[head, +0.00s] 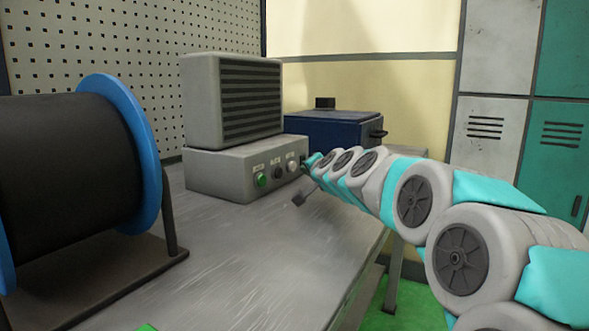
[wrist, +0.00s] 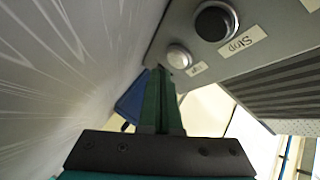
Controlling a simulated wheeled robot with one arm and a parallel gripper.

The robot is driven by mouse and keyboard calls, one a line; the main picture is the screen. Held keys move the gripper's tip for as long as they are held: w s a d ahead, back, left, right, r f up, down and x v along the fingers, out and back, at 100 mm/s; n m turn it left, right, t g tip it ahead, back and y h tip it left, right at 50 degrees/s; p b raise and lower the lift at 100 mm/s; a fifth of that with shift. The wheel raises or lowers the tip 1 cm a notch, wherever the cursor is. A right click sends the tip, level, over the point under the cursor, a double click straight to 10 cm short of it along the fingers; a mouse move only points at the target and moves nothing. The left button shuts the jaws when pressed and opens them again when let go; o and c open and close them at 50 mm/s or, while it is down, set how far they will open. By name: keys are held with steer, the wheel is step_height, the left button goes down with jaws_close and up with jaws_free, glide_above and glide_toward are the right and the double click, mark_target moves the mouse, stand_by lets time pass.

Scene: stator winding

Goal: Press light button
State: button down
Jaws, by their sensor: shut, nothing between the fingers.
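A grey control box (head: 228,176) stands on the bench. Its front face has a green button (head: 261,180), a black button (head: 278,172) and a white button (head: 292,166) at the right end. In the wrist view, the black button (wrist: 214,21) is labelled "Stop", and the white button (wrist: 179,57) has a small label that I cannot read clearly. My gripper (wrist: 162,70) is shut and empty, its green fingertips just beside the white button in that view. Contact cannot be told. In the head view, my gripper (head: 304,160) is small, near the box's right end.
A grey louvred unit (head: 232,100) sits on the control box. A dark blue box (head: 335,128) stands behind it. A large black spool with blue flanges (head: 75,170) fills the left. The bench front (head: 250,250) is clear. Lockers (head: 490,130) stand at right.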

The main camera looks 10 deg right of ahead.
steer(key=shift+s+d+b, duration=0.3)
steer(key=shift+s+d, duration=0.3)
steer(key=shift+d, duration=0.2)
steer(key=shift+s+d+b, duration=0.35)
steer(key=shift+s+d, duration=0.2)
steer(key=shift+d, duration=0.3)
steer(key=shift+s+d+b, duration=0.3)
steer(key=shift+s+d, duration=0.3)
steer(key=shift+d, duration=0.2)
